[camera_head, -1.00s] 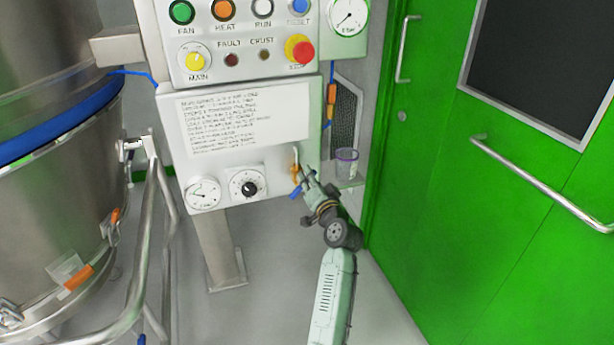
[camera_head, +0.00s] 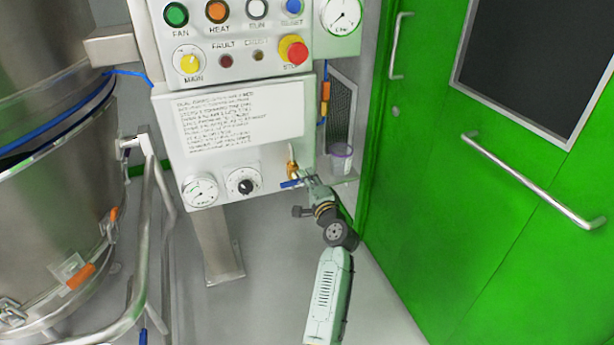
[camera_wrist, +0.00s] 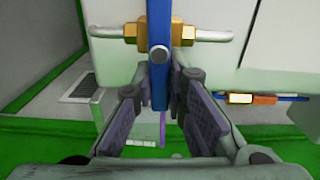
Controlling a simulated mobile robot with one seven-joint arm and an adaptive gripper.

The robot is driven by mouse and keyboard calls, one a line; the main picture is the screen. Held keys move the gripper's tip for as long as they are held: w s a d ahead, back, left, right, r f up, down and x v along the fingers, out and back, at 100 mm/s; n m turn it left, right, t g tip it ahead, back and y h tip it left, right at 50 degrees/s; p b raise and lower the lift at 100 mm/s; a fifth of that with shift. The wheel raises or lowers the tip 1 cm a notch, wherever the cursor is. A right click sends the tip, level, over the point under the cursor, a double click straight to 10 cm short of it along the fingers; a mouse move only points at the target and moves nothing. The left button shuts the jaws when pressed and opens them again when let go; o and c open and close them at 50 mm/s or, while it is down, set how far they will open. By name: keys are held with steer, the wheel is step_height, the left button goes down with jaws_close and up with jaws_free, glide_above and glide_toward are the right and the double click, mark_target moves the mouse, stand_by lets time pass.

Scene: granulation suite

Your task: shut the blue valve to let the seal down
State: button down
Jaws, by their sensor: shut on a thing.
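In the wrist view the handle (camera_wrist: 159,75) runs down from the brass fitting (camera_wrist: 133,33) between my dark finger pads. My gripper (camera_head: 305,181) is shut on the handle; in the wrist view its fingers (camera_wrist: 168,105) flank the handle's lower end. The blue seal (camera_head: 60,121) shows as a thin band around the steel vessel at left, with a dark gap below it.
A clear cup (camera_head: 341,160) stands in a holder just right of my gripper. A steel rail (camera_head: 150,230) stands at left and a green door (camera_head: 440,200) at right.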

steer(key=shift+f+m, duration=0.2)
steer(key=shift+m, duration=0.1)
steer(key=c, duration=1.6)
jaws_free()
steer(key=shift+r, duration=0.1)
steer(key=v, duration=1.2)
